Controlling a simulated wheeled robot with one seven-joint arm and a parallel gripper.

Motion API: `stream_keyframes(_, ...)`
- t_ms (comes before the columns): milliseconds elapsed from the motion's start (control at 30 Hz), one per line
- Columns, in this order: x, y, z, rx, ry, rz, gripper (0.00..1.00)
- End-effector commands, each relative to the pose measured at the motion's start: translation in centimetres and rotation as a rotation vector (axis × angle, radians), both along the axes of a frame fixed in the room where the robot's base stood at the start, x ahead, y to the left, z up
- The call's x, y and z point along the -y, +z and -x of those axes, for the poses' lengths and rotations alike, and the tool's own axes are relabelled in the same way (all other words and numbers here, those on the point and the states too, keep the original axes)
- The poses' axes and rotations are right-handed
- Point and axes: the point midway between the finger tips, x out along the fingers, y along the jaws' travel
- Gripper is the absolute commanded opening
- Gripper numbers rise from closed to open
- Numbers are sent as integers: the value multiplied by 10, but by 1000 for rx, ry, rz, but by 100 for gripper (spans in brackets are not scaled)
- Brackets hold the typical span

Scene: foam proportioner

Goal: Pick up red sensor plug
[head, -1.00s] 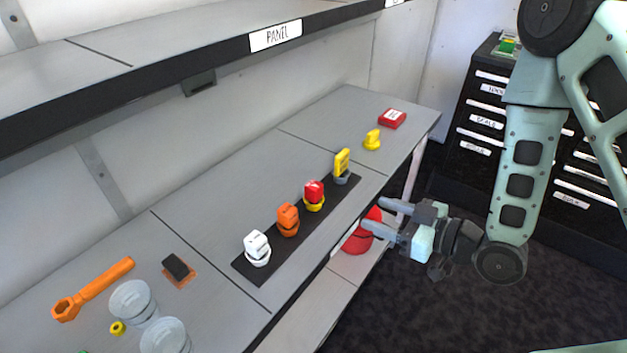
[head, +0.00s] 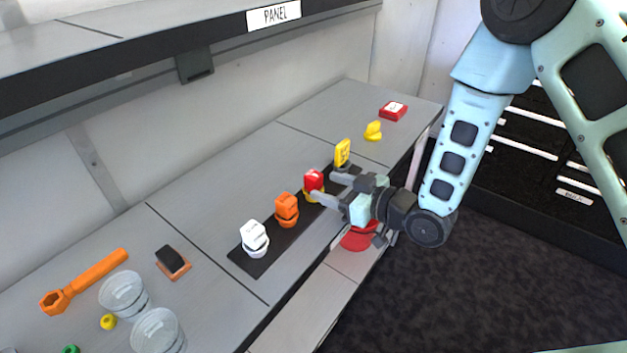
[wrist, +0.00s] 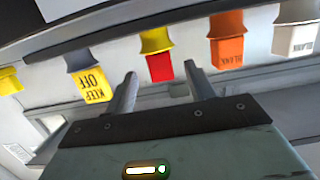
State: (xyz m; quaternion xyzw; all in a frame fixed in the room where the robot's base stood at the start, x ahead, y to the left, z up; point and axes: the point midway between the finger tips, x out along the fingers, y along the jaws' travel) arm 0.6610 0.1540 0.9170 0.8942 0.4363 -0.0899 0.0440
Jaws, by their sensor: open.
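The red sensor plug (head: 313,180) sits upright in a yellow base on the black strip (head: 244,262), between an orange plug (head: 287,207) and a yellow plug (head: 342,154). My gripper (head: 322,186) is open at the strip's front edge, its fingers pointing at the red plug. In the wrist view the red plug (wrist: 160,68) appears upside down, ahead of the gap between my two open fingers (wrist: 160,85). Nothing is between the fingers that I can see. In the head view, the near finger partly covers the plug's base.
A white plug (head: 255,237) stands at the strip's near end. A yellow piece (head: 373,131) and a red box (head: 393,111) lie farther back. An orange wrench (head: 85,284) and clear cups (head: 124,294) are at left. A shelf (head: 200,62) overhangs the bench.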

Motion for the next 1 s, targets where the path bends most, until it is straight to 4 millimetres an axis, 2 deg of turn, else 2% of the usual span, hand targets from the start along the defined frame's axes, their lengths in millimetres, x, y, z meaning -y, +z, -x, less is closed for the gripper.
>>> stream_keyframes(333,-35,-9,-26,0,1,-1,55)
stream_keyframes(633,-39,-12,-30,1,0,-1,55)
stream_keyframes(667,-39,-12,-30,1,0,-1,52)
stream_keyframes(800,-39,-12,-30,1,0,-1,13)
stream_keyframes(833,-39,-12,-30,1,0,-1,6)
stream_keyframes(1000,-39,-12,-30,1,0,-1,6)
